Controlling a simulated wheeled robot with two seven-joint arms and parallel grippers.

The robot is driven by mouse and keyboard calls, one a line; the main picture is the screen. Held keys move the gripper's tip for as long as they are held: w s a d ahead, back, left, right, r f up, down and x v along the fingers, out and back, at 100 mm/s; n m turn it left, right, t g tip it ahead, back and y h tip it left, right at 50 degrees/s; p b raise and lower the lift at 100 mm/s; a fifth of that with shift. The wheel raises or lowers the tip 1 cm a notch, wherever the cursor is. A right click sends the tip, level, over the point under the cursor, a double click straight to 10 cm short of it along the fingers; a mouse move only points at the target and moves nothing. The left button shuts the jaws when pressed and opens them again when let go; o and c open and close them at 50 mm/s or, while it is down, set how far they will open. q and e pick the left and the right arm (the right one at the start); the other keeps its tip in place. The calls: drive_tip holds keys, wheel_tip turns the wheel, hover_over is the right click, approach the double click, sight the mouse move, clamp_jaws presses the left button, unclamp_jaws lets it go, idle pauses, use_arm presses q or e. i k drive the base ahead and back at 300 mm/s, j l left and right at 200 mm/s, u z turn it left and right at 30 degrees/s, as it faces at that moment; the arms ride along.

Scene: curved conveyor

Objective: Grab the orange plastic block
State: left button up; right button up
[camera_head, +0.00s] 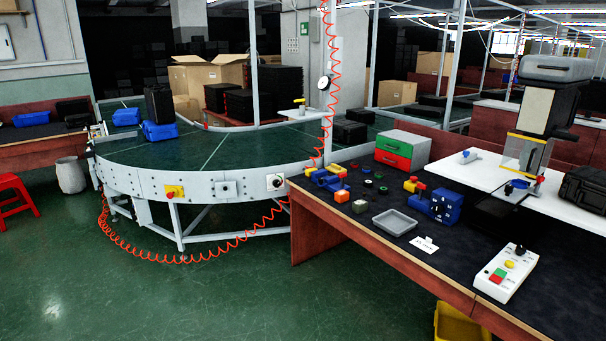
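Neither of my grippers is in view, and nothing touches the blocks.
The workbench (465,250) also holds a shallow grey tray (394,222), blue and yellow parts (436,205), a green-and-red drawer box (402,150) and a white control box (506,273). A curved conveyor (230,150) stands left. Green floor is open in front.

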sight(342, 196)
drive_tip(key=i, duration=2)
